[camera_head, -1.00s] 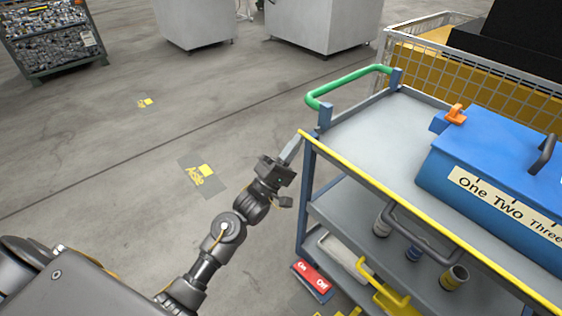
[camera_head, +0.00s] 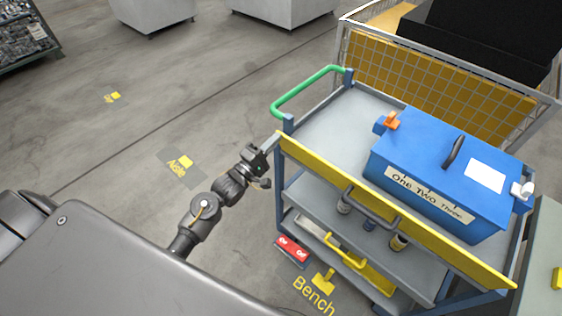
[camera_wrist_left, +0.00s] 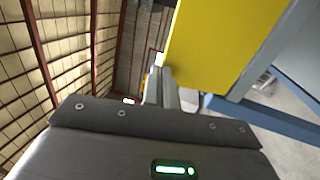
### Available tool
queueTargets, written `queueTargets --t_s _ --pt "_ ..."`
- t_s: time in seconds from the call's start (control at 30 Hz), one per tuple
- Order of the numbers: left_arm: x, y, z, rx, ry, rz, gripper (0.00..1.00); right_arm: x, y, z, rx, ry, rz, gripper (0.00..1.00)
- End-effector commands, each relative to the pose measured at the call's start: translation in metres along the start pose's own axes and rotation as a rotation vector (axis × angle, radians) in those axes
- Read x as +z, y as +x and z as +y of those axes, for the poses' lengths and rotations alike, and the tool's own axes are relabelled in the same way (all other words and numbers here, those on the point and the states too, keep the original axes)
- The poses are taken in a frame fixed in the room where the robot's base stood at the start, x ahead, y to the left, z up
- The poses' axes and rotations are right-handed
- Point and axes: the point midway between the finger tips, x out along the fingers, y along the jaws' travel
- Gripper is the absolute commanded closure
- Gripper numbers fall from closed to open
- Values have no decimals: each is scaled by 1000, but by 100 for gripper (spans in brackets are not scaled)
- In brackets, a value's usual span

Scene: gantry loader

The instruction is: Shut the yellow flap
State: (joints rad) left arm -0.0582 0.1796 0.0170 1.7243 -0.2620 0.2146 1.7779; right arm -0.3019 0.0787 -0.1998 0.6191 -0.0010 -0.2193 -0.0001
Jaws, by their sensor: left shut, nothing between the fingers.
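The yellow flap (camera_head: 312,167) is a long panel along the near side of the cart's top shelf, with a dark grey bar handle (camera_head: 372,207) on it. Its broad face shows in the head view; I cannot tell its exact angle. My left gripper (camera_head: 270,145) is shut and empty at the flap's left end, by the corner post. In the left wrist view the flap (camera_wrist_left: 215,45) fills the upper middle, and the gripper fingers (camera_wrist_left: 160,82) are close beside its edge. I cannot tell whether they touch. My right gripper is not in view.
The cart's top shelf (camera_head: 330,125) carries a blue box (camera_head: 440,165) with an orange latch. A green push handle (camera_head: 305,92) is at its left end. Several cylinders stand on the shelf below. A mesh cage (camera_head: 440,85) stands behind. The floor to the left is open.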

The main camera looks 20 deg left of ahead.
Motion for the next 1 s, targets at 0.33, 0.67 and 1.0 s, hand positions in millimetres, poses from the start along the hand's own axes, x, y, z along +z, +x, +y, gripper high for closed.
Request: queueTargets --t_s 0.33,0.67,1.0 --pt "-8 14 6 -20 5 17 100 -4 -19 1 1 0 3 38" --pt "-7 23 6 -20 4 14 100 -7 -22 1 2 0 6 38" --pt "-6 25 7 -16 4 12 100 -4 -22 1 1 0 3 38"
